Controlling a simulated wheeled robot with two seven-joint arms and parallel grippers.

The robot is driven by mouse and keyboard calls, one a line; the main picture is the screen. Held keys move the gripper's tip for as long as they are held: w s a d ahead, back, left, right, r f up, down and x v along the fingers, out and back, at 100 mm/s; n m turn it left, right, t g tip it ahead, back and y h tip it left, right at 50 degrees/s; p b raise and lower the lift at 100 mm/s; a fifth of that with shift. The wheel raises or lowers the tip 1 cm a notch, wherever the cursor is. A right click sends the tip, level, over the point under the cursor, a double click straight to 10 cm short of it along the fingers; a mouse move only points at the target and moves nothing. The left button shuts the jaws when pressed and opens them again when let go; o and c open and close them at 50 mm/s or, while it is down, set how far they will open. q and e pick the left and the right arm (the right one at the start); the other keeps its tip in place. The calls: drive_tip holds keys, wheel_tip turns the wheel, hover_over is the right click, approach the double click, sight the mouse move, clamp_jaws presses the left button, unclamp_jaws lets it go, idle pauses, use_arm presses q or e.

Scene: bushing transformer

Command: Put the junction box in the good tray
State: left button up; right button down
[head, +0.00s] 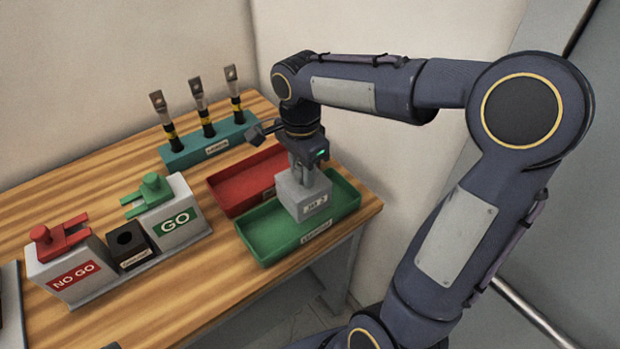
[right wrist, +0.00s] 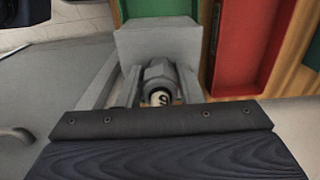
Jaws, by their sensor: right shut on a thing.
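The junction box (head: 303,196) is a grey block with a small white label, in the head view over the green tray. My right gripper (head: 299,172) points down and is shut on its top part. In the right wrist view the box (right wrist: 158,42) sits between the fingers of the gripper (right wrist: 155,85). The green tray (head: 262,243) is at the right front of the table; its label is too small to read. I cannot tell whether the box touches the tray floor. My left gripper is not in view.
A red tray (head: 228,190) lies behind the green one. A teal rack (head: 190,152) with three upright rods stands at the back. Left of the trays are a GO block (head: 173,219), a black socket block (head: 127,243) and a NO GO block (head: 68,276). The table front is clear.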

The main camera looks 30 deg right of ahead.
drive_tip(key=shift+w+d+f, duration=0.2)
drive_tip(key=shift+d+f, duration=0.7)
drive_tip(key=shift+f, duration=0.2)
drive_tip(key=f, duration=0.3)
drive_tip(key=shift+d+f, duration=0.15)
drive_tip(key=shift+d, duration=0.15)
drive_tip(key=shift+f, duration=0.2)
drive_tip(key=shift+f, duration=0.2)
drive_tip(key=c, duration=1)
unclamp_jaws()
drive_tip(key=shift+r, duration=0.15)
